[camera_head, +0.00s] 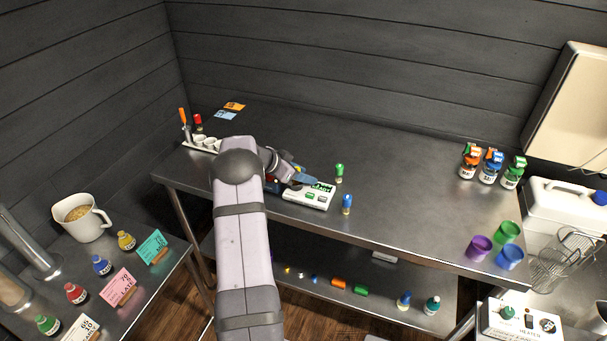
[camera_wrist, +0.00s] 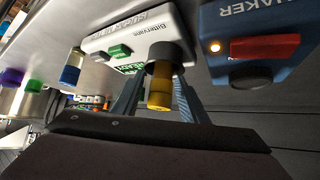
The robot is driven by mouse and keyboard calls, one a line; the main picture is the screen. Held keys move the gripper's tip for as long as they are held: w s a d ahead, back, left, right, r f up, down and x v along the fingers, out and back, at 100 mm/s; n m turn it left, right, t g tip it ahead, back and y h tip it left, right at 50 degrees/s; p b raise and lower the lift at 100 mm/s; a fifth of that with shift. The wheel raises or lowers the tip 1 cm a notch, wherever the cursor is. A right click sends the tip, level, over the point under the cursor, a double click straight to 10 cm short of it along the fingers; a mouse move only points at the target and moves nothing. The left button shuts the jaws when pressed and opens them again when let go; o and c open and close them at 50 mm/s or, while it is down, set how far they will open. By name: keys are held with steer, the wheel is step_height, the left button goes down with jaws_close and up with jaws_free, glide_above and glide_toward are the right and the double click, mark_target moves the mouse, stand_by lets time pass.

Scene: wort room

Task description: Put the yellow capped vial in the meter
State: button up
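The meter (camera_head: 308,196) is a white box with a dark display and green buttons on the steel table. It fills the upper middle of the wrist view (camera_wrist: 130,42), with a dark round socket (camera_wrist: 160,56). The yellow capped vial (camera_wrist: 159,100) appears upright in that socket, its yellow cap end sticking out; the rest of it is hidden. My gripper (camera_wrist: 158,88) has one finger on each side of the cap, with what look like narrow gaps, so it seems open. In the head view my arm hides the vial.
A blue shaker (camera_wrist: 262,45) stands close beside the meter. A blue capped vial (camera_head: 347,204) and a green capped vial (camera_head: 339,172) stand just right of the meter. Several bottles (camera_head: 489,168) and coloured cups (camera_head: 480,248) are at the table's right end. The table's middle right is clear.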

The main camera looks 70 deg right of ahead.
steer(key=shift+r, duration=0.15)
steer(key=shift+r, duration=0.25)
steer(key=b+v, duration=0.2)
steer(key=v, duration=1)
steer(key=shift+w, duration=0.1)
